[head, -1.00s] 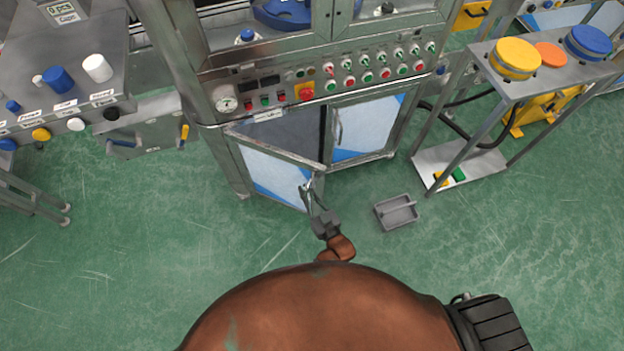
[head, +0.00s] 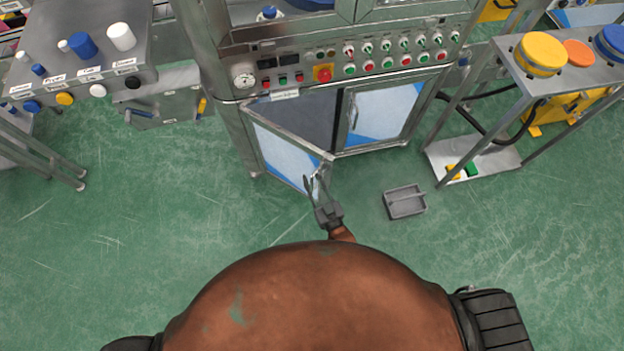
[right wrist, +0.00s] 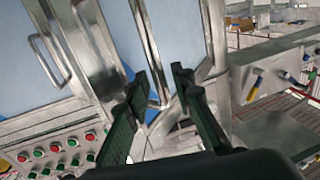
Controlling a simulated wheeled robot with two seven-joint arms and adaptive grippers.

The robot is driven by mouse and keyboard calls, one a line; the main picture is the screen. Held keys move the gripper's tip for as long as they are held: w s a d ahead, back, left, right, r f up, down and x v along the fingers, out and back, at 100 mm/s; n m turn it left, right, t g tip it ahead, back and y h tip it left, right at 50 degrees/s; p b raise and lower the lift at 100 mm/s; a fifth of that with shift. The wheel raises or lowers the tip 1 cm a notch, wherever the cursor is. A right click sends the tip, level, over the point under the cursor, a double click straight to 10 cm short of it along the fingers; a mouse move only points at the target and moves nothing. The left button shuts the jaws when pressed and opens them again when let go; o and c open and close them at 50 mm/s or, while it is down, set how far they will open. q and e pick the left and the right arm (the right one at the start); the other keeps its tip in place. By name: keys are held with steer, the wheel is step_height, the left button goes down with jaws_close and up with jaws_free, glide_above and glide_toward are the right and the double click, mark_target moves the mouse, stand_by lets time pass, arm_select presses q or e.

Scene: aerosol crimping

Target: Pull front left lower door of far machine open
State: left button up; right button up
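The front left lower door (head: 285,152) of the far machine stands partly open, swung out toward me, with a dark gap behind its free edge. Its metal handle (head: 319,181) is near that free edge. My right gripper (head: 314,185) is at the handle with its fingers spread. In the right wrist view the two dark fingers (right wrist: 168,82) are apart, and the handle bar (right wrist: 148,50) runs down to the space between them. I cannot tell whether they touch it. My left gripper is not in view.
The right lower door (head: 382,110) is closed. A button panel (head: 390,58) is above the doors. A grey tray (head: 405,203) lies on the floor at right. A metal stand (head: 500,75) is further right, a bench (head: 95,60) at left. Green floor left of the door is clear.

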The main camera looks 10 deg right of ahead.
steer(key=shift+o, duration=0.2)
steer(key=v, duration=1.2)
